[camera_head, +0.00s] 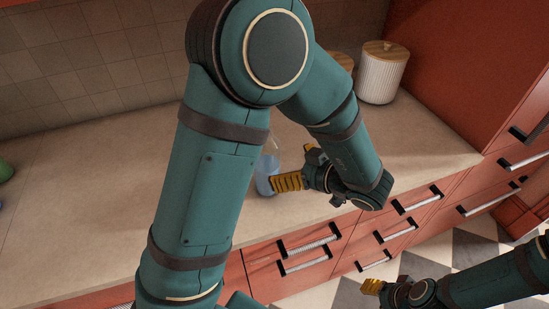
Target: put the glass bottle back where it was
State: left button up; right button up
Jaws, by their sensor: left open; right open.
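A bluish, see-through glass bottle (265,174) stands on the beige countertop (90,215), close to its front edge. My own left arm hides its left side and part of its upper end. My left gripper (287,182) is at the right of the bottle, its yellow fingers pointing left and reaching its lower body. It is open; whether the fingers touch the glass I cannot tell. My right gripper (371,287) is at the bottom right, in front of the drawers and away from the counter, open and empty.
A white ribbed canister with a wooden lid (382,78) stands at the back right. Another wooden lid (342,61) shows partly behind my arm. A green object (5,170) is cut off at the left edge. A red cabinet (480,50) bounds the right. The left counter is mostly clear.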

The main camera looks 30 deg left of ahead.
pick_arm(q)
jog(key=v, duration=0.4)
jog(key=shift+d, duration=0.2)
dwell(0.4)
